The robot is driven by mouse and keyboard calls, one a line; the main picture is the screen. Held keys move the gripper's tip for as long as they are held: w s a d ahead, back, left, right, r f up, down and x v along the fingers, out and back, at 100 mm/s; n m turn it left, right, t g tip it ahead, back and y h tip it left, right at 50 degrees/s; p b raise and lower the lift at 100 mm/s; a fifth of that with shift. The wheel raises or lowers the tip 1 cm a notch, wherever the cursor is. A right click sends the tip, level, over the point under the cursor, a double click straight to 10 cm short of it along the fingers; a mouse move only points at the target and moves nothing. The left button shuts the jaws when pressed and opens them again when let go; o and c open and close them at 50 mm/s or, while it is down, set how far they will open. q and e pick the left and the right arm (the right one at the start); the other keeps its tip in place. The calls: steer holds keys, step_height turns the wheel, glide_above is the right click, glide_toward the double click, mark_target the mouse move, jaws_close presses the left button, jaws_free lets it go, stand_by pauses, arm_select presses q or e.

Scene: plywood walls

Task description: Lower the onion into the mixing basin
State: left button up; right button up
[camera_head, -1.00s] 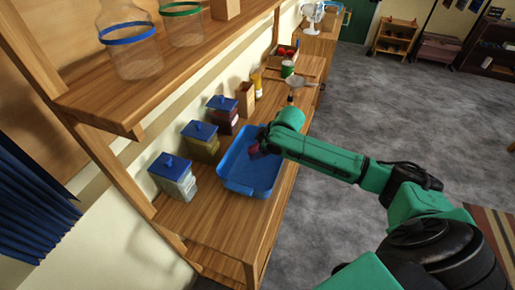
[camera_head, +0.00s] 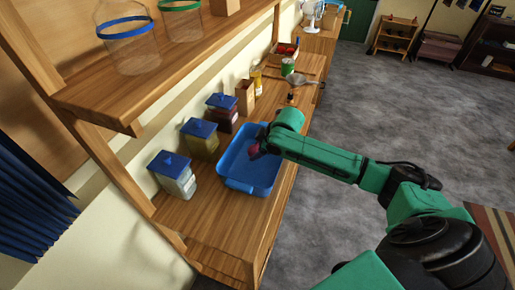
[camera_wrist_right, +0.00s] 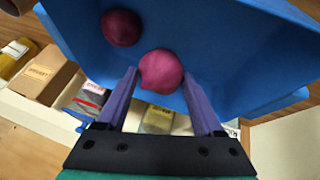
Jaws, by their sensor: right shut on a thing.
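The blue mixing basin (camera_head: 240,187) stands on the wooden counter, and its inside fills much of the right wrist view (camera_wrist_right: 235,45). My right gripper (camera_head: 256,148) is over the basin's far right part. In the right wrist view, its two purple fingers are shut on a pinkish-red onion (camera_wrist_right: 161,71), one finger on each side. A second, darker red onion (camera_wrist_right: 121,27) lies in the basin, beyond the held one. I cannot tell whether the held onion touches the basin floor. My left gripper is not in view.
Several blue-lidded jars, including a pale one (camera_head: 173,176), line the wall side of the basin. A wooden shelf (camera_head: 150,85) with glass jars overhangs at upper left. Bare counter (camera_head: 220,225) lies in front.

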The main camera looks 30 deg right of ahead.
steer(key=shift+f+b, duration=1.1)
steer(key=shift+f, duration=1)
stand_by(0.8)
stand_by(0.3)
steer(key=o, duration=1.5)
steer(key=shift+r, duration=0.1)
steer(key=shift+b+v, duration=0.95)
steer(key=shift+v, duration=6.25)
steer(key=shift+s, duration=0.15)
